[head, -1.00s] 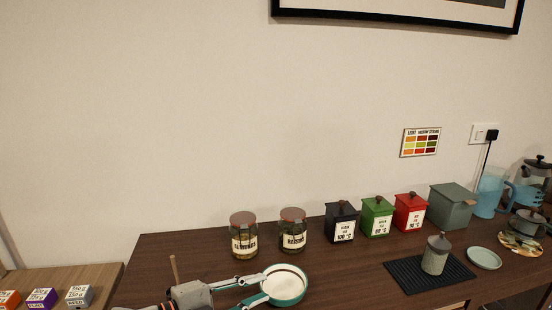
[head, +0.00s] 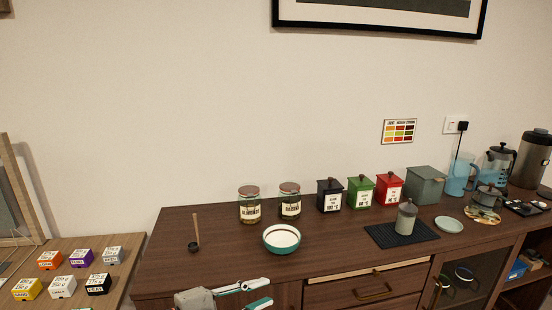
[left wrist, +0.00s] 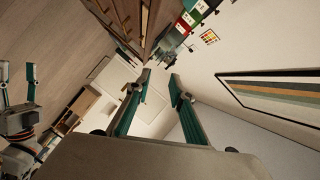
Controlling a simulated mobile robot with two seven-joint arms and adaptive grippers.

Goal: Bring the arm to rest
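My left gripper (head: 270,291) is at the bottom of the head view, in front of the dark wooden cabinet's front edge. Its two teal-and-white fingers are apart with nothing between them. In the left wrist view the same fingers (left wrist: 158,76) stand apart, with only the room behind them. My right gripper (left wrist: 17,70) shows at the left edge of the left wrist view, its teal fingers apart and empty. It is outside the head view. A teal bowl with a white inside (head: 282,249) stands on the cabinet top, clear of the left gripper.
The cabinet top (head: 340,252) holds a small dark scoop (head: 194,246), two jars (head: 249,208), several lidded boxes (head: 361,192) and a canister (head: 406,217) on a black mat (head: 383,236). Small labelled boxes (head: 62,286) sit on a lighter table at left. A drawer (head: 375,290) is at the front.

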